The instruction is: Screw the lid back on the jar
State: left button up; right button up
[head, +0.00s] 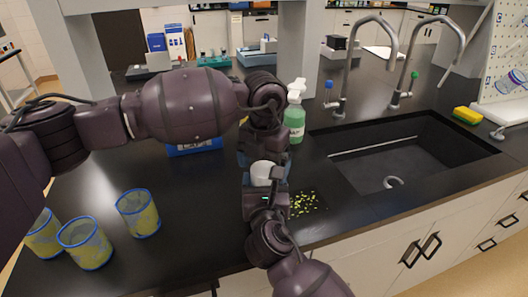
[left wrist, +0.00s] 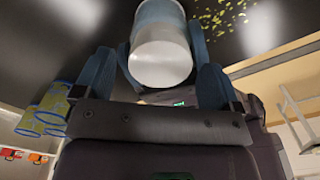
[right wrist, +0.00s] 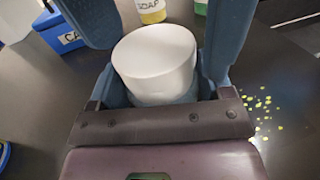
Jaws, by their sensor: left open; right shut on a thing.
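The white jar and lid (head: 262,173) stand at the middle of the counter in the head view, mostly hidden by my grippers. My right gripper (head: 266,186) is shut on the jar from the near side. The pale cylinder also shows in the right wrist view (right wrist: 155,60), with a smooth white top, upright between blue fingers. My left gripper (head: 264,158) is above and behind it, open, its fingers either side of the cylinder in the left wrist view (left wrist: 160,55). The lid appears to sit on the jar; whether its thread is engaged I cannot tell.
Yellow-green bits (head: 304,204) lie scattered right of the jar. A green soap bottle (head: 295,120) and a blue box (head: 195,148) stand behind. Several blue-rimmed yellow mesh cups, one here (head: 138,215), stand left. The sink (head: 405,150) is right.

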pick_arm(q)
jog(key=shift+f, duration=0.2)
pick_arm(e)
jog(key=shift+r, duration=0.1)
pick_arm(q)
jog(key=shift+c, duration=0.5)
jog(key=c, duration=0.9)
jog(key=o, duration=1)
jog(key=shift+r, duration=0.1)
jog(key=shift+r, duration=2.15)
